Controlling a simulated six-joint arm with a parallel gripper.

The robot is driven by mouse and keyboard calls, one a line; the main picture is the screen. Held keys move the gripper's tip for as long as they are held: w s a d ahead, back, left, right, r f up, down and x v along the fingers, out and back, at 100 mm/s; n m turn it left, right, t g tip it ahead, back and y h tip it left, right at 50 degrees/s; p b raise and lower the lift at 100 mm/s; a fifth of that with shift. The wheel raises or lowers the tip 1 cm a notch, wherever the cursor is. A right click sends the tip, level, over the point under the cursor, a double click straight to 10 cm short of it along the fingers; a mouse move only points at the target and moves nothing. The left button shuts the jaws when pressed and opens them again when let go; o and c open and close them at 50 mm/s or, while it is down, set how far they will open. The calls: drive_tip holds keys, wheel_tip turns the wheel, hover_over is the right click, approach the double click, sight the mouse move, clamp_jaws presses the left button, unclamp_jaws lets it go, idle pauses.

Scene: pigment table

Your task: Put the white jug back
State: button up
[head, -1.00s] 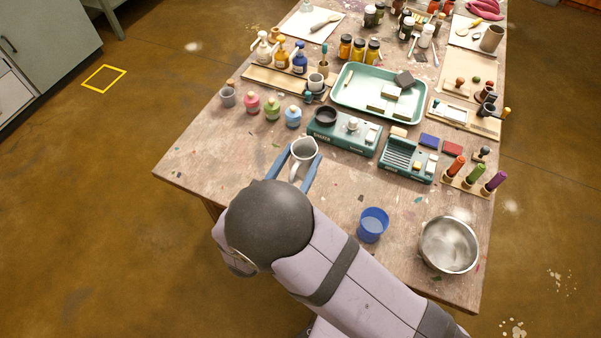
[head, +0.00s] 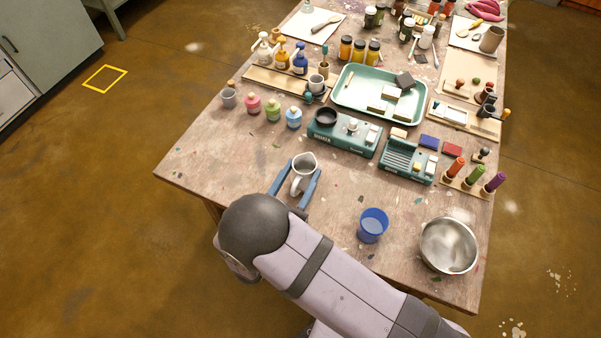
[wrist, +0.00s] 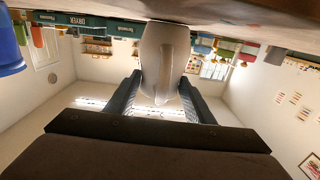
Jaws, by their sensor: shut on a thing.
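The white jug (head: 301,178) stands upright near the table's front left part in the head view, its mouth facing up. My gripper (head: 305,181) has one blue finger on each side of the jug and is shut on it. In the wrist view the jug (wrist: 163,62) fills the space between the two dark fingers (wrist: 162,95), with its handle towards the camera. That view is upside down, with the table surface along the top and the jug's base against or very close to it. I cannot tell whether the base touches the table.
A blue cup (head: 372,226) and a steel bowl (head: 448,246) stand to the right. The wooden tabletop (head: 215,160) is bare to the left of the jug.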

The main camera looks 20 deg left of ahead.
drive_tip(key=shift+f, duration=0.1)
drive_tip(key=o, duration=1.5)
drive_tip(key=shift+r, duration=0.2)
drive_tip(key=s+b, duration=0.2)
drive_tip(key=s, duration=1)
drive_tip(key=shift+b, duration=0.3)
